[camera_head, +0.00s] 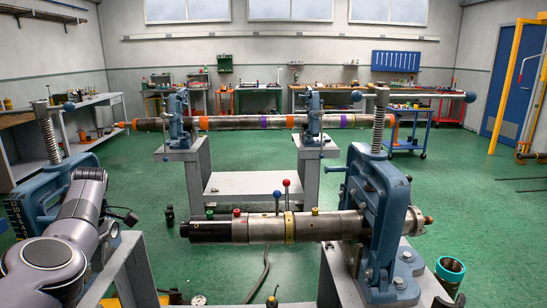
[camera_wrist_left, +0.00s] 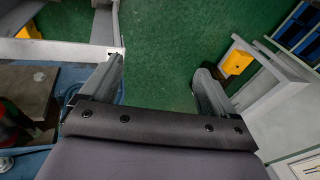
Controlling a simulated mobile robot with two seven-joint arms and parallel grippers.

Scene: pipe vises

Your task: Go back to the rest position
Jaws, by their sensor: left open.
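My left arm comes in from the lower left of the head view, in front of the left blue pipe vise (camera_head: 47,150). My left gripper (camera_head: 122,215) shows only small and dark beside that vise. In the left wrist view my left gripper (camera_wrist_left: 160,75) has its two fingers spread wide, with green floor between them and nothing held. A long pipe (camera_head: 235,122) with orange and purple bands lies across the two back vises. A thicker pipe tool (camera_head: 265,228) with a yellow ring is held in the front right vise (camera_head: 372,190). My right gripper is not in view.
The front stand (camera_head: 138,270) is close under my left arm. A dark cup with a teal rim (camera_head: 449,268) sits at the lower right. Workbenches (camera_head: 260,95) line the back wall, and a blue door (camera_head: 499,85) is at the right. Green floor is open between the stands.

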